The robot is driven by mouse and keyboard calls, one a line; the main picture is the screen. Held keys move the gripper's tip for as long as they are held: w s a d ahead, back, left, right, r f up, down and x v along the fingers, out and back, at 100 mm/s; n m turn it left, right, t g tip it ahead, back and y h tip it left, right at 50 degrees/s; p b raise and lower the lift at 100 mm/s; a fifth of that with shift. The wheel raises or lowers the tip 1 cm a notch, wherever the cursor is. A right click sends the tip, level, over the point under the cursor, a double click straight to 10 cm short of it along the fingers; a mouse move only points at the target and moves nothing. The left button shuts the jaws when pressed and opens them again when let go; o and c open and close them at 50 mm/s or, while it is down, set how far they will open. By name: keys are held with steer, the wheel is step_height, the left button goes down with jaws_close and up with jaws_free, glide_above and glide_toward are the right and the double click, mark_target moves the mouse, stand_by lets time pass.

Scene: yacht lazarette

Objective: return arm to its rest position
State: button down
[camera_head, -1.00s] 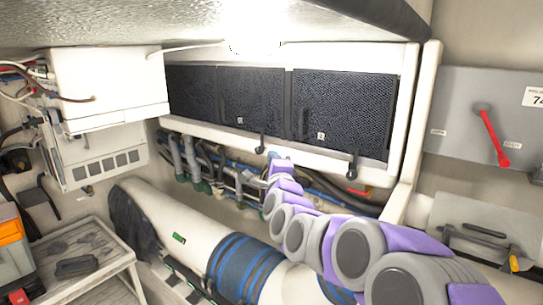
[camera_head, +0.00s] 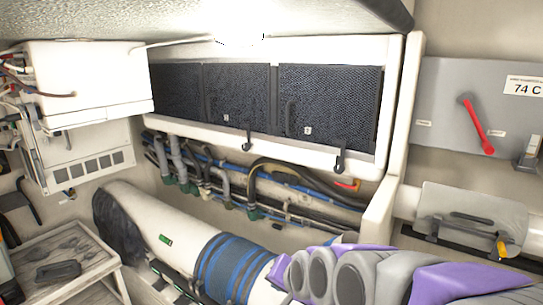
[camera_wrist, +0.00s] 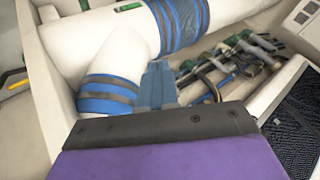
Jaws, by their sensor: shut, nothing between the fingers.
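My purple and grey arm lies low across the bottom right of the head view, in front of a white pipe with blue bands (camera_head: 228,262). My gripper's tip cannot be made out in that view. In the wrist view my gripper (camera_wrist: 158,80) shows as narrow blue-grey fingers beyond a dark plate and a purple link. The fingers are shut and empty. They point toward the white banded pipe, which fills the upper part of the wrist view (camera_wrist: 110,45). I cannot tell how far they are from it.
Dark mesh lockers (camera_head: 330,105) line the wall, with hoses (camera_head: 215,180) below. A grey panel with a red lever (camera_head: 476,123) is at right, above a grey cover with handles (camera_head: 470,220). A slatted bench (camera_head: 105,268) stands lower left. A low ceiling hangs overhead.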

steer(key=s+d+f+n+g+h, duration=0.1)
steer(key=s+d+f+g, duration=0.2)
steer(key=s, duration=0.7)
steer(key=s+d+f+n+g+h+b, duration=0.1)
steer(key=s+d+f+n+g, duration=0.1)
steer(key=s, duration=0.8)
steer(key=s+d+f+n+g+h+b, duration=0.1)
steer(key=s+d+f+n+g, duration=0.1)
steer(key=s+d+f+g, duration=0.2)
steer(key=s+d+f, duration=0.1)
steer(key=s+d, duration=0.2)
steer(key=s, duration=0.3)
steer(key=shift+f+h, duration=0.2)
steer(key=shift+h, duration=0.1)
